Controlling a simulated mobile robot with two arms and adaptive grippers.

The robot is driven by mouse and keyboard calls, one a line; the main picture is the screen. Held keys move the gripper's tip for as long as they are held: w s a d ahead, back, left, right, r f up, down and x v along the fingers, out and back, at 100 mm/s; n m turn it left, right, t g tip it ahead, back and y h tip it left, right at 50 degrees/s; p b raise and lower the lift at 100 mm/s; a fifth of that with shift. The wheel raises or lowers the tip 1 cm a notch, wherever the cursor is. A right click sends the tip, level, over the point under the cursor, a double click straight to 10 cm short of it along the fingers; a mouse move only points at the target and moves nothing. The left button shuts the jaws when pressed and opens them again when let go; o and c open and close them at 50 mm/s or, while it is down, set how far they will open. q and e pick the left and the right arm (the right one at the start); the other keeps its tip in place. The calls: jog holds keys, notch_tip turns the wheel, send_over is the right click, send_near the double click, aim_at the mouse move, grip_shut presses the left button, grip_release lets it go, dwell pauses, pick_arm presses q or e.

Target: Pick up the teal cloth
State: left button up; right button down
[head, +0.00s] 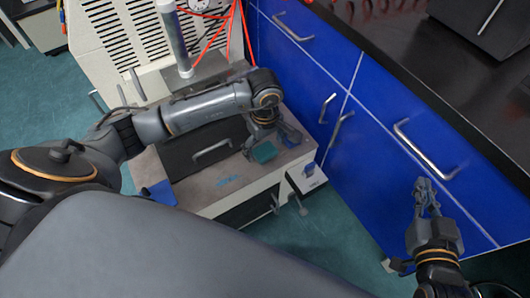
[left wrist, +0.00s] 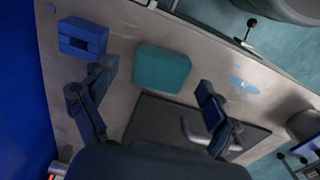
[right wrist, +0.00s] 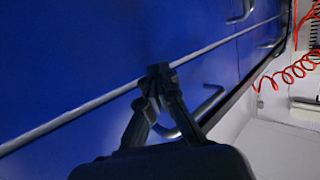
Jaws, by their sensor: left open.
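The teal cloth (head: 264,152) is a small flat square on the grey top of the low bench, near its right side. In the left wrist view the cloth (left wrist: 162,68) lies flat, a little beyond the fingertips and between their lines. My left gripper (left wrist: 143,97) is open and empty, pointing down at the bench; in the head view it (head: 272,128) is just behind the cloth and partly hidden by its own arm. My right gripper (head: 425,184) is at the blue cabinet front, below a handle. In the right wrist view its fingertips (right wrist: 158,72) are together, with nothing visible between them.
A blue block (left wrist: 82,38) lies beside the cloth. The blue cabinet (head: 370,185) bounds the right side. A grey cylinder (head: 174,38) stands at the back.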

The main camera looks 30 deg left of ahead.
aim_at(265, 152)
pick_arm(q)
jog(key=shift+f, duration=0.2)
pick_arm(e)
jog(key=shift+w+a+r, duration=0.1)
jog(key=shift+r, duration=0.15)
pick_arm(q)
jog(key=c, duration=1)
jog(key=shift+c, duration=0.2)
jog(key=shift+r, duration=0.1)
